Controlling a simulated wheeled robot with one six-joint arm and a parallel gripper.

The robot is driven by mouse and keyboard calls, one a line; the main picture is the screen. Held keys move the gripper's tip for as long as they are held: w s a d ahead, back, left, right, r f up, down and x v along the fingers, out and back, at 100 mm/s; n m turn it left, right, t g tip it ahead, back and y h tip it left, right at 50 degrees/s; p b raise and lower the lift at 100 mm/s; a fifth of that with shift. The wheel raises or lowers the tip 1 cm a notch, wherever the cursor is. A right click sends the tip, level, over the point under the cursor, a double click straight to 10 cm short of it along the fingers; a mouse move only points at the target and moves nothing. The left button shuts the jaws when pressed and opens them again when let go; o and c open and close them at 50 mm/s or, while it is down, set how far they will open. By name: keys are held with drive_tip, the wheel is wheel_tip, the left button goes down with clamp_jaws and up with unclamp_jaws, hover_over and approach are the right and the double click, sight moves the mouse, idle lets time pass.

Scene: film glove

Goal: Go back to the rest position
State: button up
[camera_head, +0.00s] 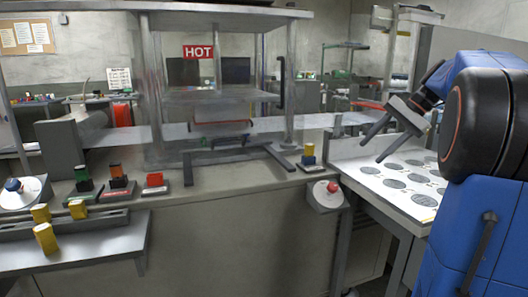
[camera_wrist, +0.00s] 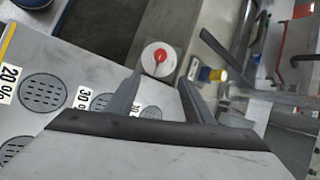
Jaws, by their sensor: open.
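My gripper (camera_head: 376,146) is at the right in the head view, held in the air above a white plate (camera_head: 425,212) with several grey round perforated discs. Its two fingers are apart and nothing is between them. In the wrist view my gripper (camera_wrist: 160,88) also shows open and empty. The white plate (camera_wrist: 75,52) lies below it there, with discs labelled 20 % and 30 %. My blue arm (camera_head: 505,170) fills the right edge of the head view.
A machine with a HOT sign (camera_head: 198,52) stands on the bench at centre. A red button (camera_head: 333,187) is on the bench front. Yellow blocks (camera_head: 46,238) and coloured switches (camera_head: 117,180) are at left. A small yellow-topped block (camera_head: 309,154) stands near the bench edge.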

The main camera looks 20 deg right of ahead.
drive_tip(key=s+a+f+n+h, duration=0.1)
drive_tip(key=s+a+f+n, duration=0.15)
drive_tip(key=a, duration=0.35)
drive_tip(key=s+a+f+n+g+h, duration=0.1)
drive_tip(key=s+a+f, duration=0.3)
drive_tip(key=a, duration=0.3)
drive_tip(key=s+a+f+n+h, duration=0.1)
drive_tip(key=s+a+f+n, duration=0.1)
drive_tip(key=s+a+f, duration=0.3)
drive_tip(key=s+a+f+n+t+h, duration=0.1)
drive_tip(key=s+a+f+n+h, duration=0.2)
drive_tip(key=s+a+f+n, duration=0.4)
drive_tip(key=s+f+n, duration=0.1)
drive_tip(key=s+f, duration=0.4)
drive_tip(key=shift+s+a+f+t, duration=0.15)
drive_tip(key=shift+a+f+t, duration=0.15)
drive_tip(key=shift+t, duration=0.1)
